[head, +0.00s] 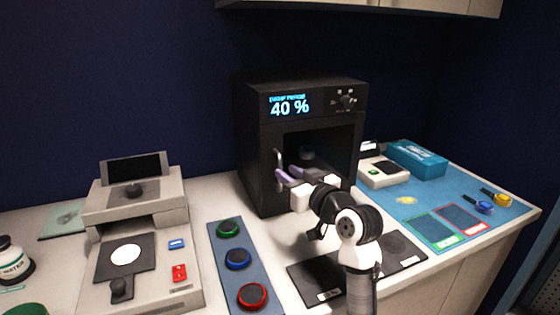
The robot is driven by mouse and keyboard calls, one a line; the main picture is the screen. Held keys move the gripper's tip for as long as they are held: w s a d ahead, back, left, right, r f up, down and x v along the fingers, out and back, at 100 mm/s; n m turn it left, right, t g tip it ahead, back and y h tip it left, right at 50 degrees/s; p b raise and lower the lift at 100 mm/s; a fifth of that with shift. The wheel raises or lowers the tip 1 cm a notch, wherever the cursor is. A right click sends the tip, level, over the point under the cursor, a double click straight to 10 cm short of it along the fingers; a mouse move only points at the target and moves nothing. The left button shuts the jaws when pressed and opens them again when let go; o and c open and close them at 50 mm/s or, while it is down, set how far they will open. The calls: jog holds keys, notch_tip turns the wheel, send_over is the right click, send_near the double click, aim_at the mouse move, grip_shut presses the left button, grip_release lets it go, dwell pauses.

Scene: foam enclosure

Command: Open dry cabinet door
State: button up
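The dry cabinet (258,133) is a black box in the middle of the worktop, with a lit display (289,104) reading 40 %. Its door (330,140) looks shut, with a dark window through which a dim round item shows. A light vertical handle (279,157) is on the door's left side. My gripper (285,171) is in front of the door, its two purple fingers pointing left at the handle's lower part. A dark gap shows between the fingers, so they look apart. I cannot tell whether they touch the handle.
Left of the cabinet are a blue strip with three round pots (238,259) and a grey instrument (135,215). To the right are a small white device (383,173), a teal box (418,158) and a blue mat (415,200). Wall cupboards (400,5) hang above.

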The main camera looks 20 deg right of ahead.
aim_at(281, 168)
jog(key=shift+p+x, duration=0.5)
jog(key=shift+x, duration=1.8)
jog(key=shift+c, duration=0.2)
grip_shut()
